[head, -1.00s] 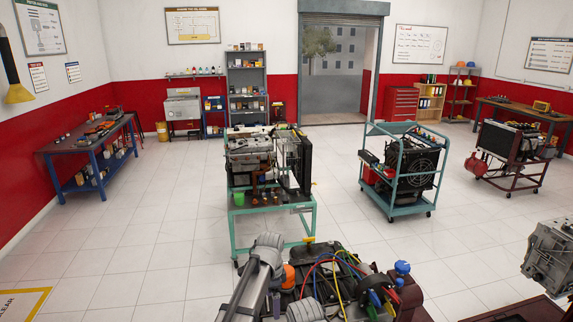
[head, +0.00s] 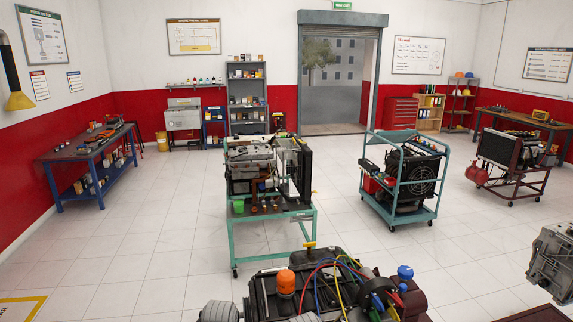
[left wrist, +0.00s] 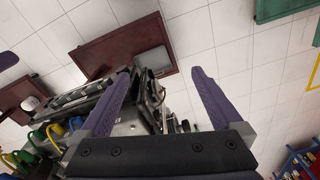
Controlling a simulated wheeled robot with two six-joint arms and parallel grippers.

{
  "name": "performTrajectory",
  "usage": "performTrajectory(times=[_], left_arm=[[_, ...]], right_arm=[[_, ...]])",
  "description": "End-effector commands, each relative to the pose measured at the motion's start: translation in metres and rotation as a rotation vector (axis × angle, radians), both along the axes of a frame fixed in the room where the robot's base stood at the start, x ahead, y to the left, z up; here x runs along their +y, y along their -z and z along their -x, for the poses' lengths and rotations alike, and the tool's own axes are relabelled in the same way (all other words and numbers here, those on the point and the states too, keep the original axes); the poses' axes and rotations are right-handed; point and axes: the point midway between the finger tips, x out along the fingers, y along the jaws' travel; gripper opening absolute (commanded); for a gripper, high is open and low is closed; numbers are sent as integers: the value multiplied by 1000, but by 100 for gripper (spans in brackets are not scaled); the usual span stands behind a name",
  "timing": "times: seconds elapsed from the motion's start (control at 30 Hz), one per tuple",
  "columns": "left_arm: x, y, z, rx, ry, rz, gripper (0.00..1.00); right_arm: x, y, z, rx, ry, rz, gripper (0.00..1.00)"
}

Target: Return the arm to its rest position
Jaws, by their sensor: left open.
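My left gripper (left wrist: 163,75) shows in the left wrist view with its two purple fingers spread apart and nothing between their tips. The engine trainer (left wrist: 60,120), with coloured cables, lies behind and beside the left finger in that view. In the head view the near engine trainer (head: 330,290) stands at the bottom, black with an orange cap (head: 286,282), a blue cap (head: 405,272) and red, yellow and blue cables. Grey rounded parts of my arm show at the bottom edge. My left gripper is out of the head view, and my right gripper shows in neither view.
A teal-framed engine stand (head: 232,240) is just beyond the near trainer. A teal cart (head: 400,213) and a red-framed engine stand (head: 513,185) are to the right. A blue-legged bench (head: 75,155) stands at the left wall. The tiled floor between them is clear.

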Motion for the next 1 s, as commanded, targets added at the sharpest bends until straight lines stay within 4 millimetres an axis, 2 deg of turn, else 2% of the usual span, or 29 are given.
performTrajectory(times=[0.03,0.17,0.3,0.5,0.7,1.0], left_arm=[[-8,24,4,7,22,-6,100],[-27,60,13,26,78,-23,100],[-50,104,26,50,147,-49,100],[-73,145,41,74,223,-78,100],[-82,157,48,84,255,-93,100],[-83,156,49,86,259,-95,100]], right_arm=[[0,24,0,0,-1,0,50],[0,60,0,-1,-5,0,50],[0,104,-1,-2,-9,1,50],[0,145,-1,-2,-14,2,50],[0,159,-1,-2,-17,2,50],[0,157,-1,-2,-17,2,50]])
